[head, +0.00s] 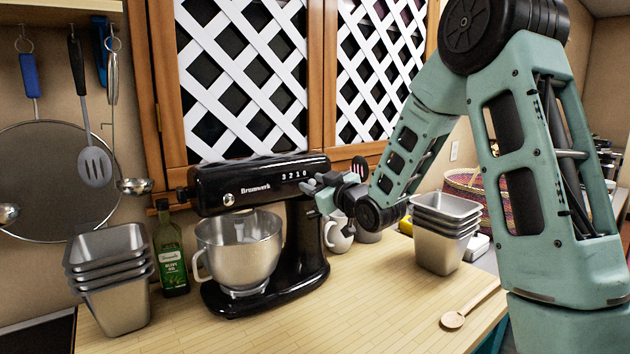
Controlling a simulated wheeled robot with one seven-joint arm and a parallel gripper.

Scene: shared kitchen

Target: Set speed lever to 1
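The black stand mixer (262,190) stands on the wooden counter, its head level over a steel bowl (240,250). White speed marks 3 2 1 0 (294,175) run along the side of the head, with 0 at the right end. I cannot make out the speed lever or its setting; my gripper may hide it. My gripper (308,186) is at the right end of the head, just below and right of the 0 mark. Its grey fingers point left toward the mixer. I cannot tell whether they touch it or how far apart they are.
Stacked metal containers stand left (112,280) and right (443,232) of the mixer. An olive oil bottle (172,262) is beside it, and a white jug (340,236) stands behind my gripper. A wooden spoon (455,320) lies at front right. The front middle counter is clear.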

